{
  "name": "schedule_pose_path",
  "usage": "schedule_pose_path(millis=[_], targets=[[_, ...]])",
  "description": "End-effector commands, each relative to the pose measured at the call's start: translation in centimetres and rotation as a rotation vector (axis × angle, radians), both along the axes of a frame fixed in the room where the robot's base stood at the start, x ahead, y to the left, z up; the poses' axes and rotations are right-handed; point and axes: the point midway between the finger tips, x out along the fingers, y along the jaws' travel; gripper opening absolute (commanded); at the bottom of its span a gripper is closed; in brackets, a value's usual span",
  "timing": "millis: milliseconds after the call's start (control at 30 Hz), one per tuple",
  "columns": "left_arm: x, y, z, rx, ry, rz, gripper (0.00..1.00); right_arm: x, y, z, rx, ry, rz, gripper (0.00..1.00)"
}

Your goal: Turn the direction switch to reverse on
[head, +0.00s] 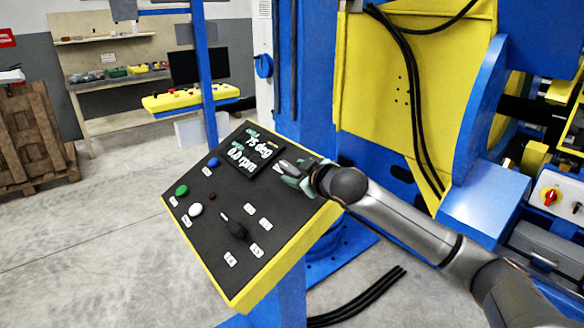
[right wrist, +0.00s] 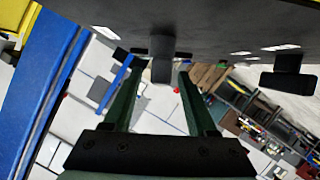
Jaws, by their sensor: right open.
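The tilted control panel (head: 235,265) has a dark face and a yellow rim. My right gripper (head: 288,176) is at its upper right, beside the display. In the right wrist view the two green fingers of the gripper (right wrist: 161,72) are open, with a dark switch knob (right wrist: 162,60) between their tips. I cannot tell whether the fingers touch it. In the head view my gripper mostly covers that knob, so its setting and labels do not show. A second black rotary knob (head: 237,230) sits lower on the panel, with several small labels around it. My left gripper is out of view.
The display (head: 252,149) reads 75 deg and 0.0 rpm. Blue (head: 213,162), green (head: 182,190) and white (head: 195,210) buttons are on the panel's left. The blue and yellow positioner (head: 410,90) stands behind. Black cables (head: 358,298) lie on the floor at right.

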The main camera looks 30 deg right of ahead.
Motion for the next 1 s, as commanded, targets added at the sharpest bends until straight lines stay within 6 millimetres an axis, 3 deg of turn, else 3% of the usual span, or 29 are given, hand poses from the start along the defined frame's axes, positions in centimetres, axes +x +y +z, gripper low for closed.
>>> schedule_pose_path(millis=[200,600,1000], targets=[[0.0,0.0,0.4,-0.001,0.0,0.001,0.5,1.8,-0.2,-0.6,0.001,-0.001,-0.001,0.57],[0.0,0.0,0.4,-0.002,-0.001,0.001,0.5,2.2,-0.3,-0.8,-0.001,0.0,0.0,0.56],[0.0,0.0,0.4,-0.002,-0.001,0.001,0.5,2.2,-0.3,-0.8,0.0,0.0,-0.001,0.11]])
